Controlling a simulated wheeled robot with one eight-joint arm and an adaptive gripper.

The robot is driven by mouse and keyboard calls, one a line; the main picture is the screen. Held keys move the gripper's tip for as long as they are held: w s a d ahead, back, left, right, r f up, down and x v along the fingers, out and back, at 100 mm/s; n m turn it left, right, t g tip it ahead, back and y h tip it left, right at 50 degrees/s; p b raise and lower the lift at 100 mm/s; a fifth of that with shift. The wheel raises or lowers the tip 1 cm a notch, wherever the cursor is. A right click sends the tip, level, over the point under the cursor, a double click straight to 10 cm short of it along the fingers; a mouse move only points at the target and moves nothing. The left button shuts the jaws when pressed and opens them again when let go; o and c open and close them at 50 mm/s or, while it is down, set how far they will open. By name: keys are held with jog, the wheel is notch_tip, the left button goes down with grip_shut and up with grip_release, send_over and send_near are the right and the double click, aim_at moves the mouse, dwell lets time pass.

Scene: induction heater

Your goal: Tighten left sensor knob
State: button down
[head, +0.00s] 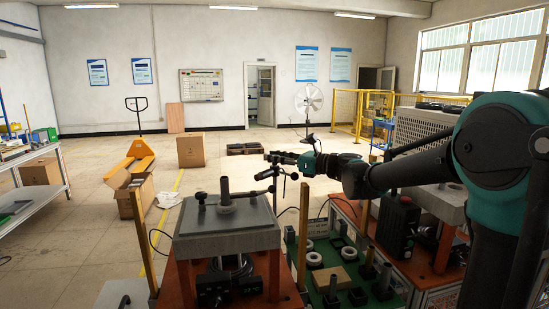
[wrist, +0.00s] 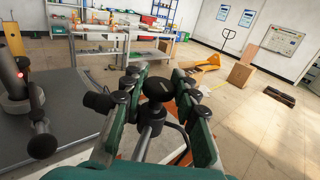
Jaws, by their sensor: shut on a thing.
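The left sensor knob (wrist: 157,89) is a black round knob on a dark metal clamp and post in the wrist view. My gripper (wrist: 158,74) has its green fingers with black pads on both sides of the knob, shut on it. In the head view my gripper (head: 284,157) reaches in from the right, just above the sensor stand (head: 276,187), a thin post with a crossbar beside the left heater station. The knob itself is hard to make out in the head view.
The left heater station (head: 227,237) has a grey top plate with an upright post. A green tray (head: 320,268) with white rings and black blocks lies right of it. In the wrist view a dark ball-ended lever (wrist: 42,146) stands at left. Open floor lies beyond.

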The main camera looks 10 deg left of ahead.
jog(key=shift+m+t+h, duration=0.6)
jog(key=shift+m+t, duration=0.3)
jog(key=shift+t, duration=0.4)
jog(key=shift+m+t+h, duration=0.6)
jog(key=shift+m+t, duration=0.3)
jog(key=shift+t, duration=0.7)
jog(key=c, duration=1.2)
grip_release()
jog(key=v, duration=1.2)
jog(key=shift+r, duration=0.15)
